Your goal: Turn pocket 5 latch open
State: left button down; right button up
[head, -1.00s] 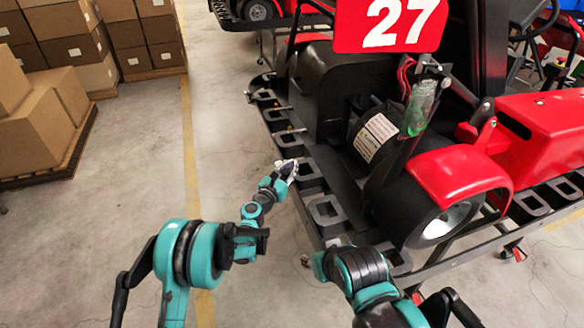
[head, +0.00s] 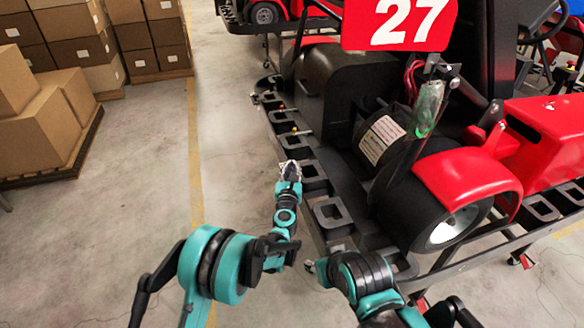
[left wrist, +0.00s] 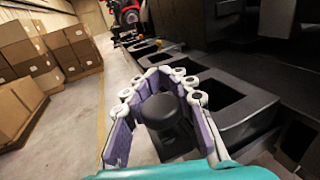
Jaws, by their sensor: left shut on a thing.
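A row of square black pockets (head: 328,212) runs along the near edge of the kart stand. My left gripper (head: 290,166) reaches up to this row at the middle of the head view. In the left wrist view its pale jointed fingers (left wrist: 160,88) are closed around a round black knob (left wrist: 160,112), which I take to be the latch. The knob sits beside an open square pocket (left wrist: 218,98). I see no number marking pocket 5. The knob is hidden by the fingers in the head view.
Further along the rail stand small pins with coloured tips (head: 294,131). The red kart with plate 27 (head: 398,22) stands close to the right, its black wheel (head: 430,200) near the rail. Cardboard boxes (head: 50,110) are at the left; the floor between is clear.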

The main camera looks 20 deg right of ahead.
pick_arm(q)
jog(key=c, duration=1.3)
grip_release()
jog(key=v, duration=1.2)
